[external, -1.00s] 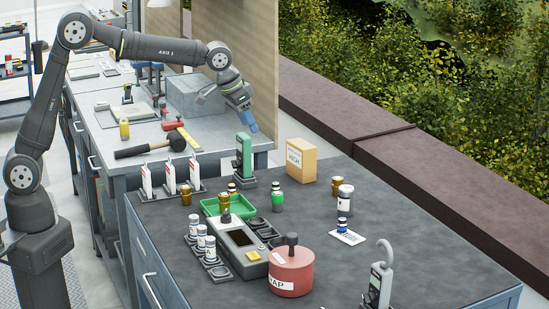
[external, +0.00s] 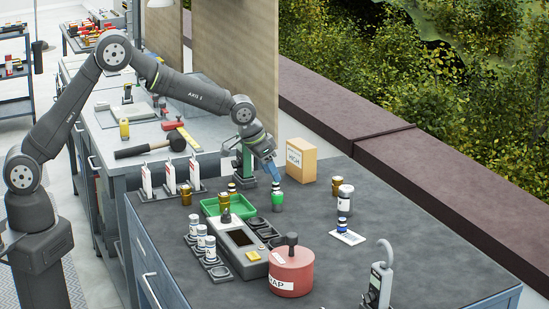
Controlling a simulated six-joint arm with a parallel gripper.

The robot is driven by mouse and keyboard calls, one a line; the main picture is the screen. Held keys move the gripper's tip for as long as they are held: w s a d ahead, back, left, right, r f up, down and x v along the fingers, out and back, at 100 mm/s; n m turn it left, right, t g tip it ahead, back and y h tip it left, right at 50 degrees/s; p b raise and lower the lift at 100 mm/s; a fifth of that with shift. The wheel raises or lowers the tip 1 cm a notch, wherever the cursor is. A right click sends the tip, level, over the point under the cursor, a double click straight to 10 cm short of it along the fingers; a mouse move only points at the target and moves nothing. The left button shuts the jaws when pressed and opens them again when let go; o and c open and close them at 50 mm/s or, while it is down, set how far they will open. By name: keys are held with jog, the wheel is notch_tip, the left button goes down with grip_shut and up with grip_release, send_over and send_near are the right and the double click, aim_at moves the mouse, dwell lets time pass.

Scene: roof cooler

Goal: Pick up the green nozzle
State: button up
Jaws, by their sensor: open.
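The green nozzle (external: 278,197) appears to be the small bright green piece with a dark lower part, standing upright on the dark table right of the green tray. My gripper (external: 274,178), with blue fingers, points down just above it. The jaws are open, with nothing seen between them. In this view the fingertips come close to the nozzle's top; I cannot tell whether they touch it.
The green tray (external: 211,207) with brass-coloured pieces and a grey instrument (external: 240,244) are to the left. A tall green device (external: 238,165) stands behind, partly hidden by my arm. A cardboard box (external: 301,161) stands behind right. A red pot (external: 291,274) is in front.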

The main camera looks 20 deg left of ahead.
aim_at(276, 188)
jog(key=x, duration=0.5)
jog(key=shift+a+f, duration=0.1)
jog(key=shift+f, duration=0.05)
jog(key=c, duration=1.1)
jog(key=shift+o, duration=0.2)
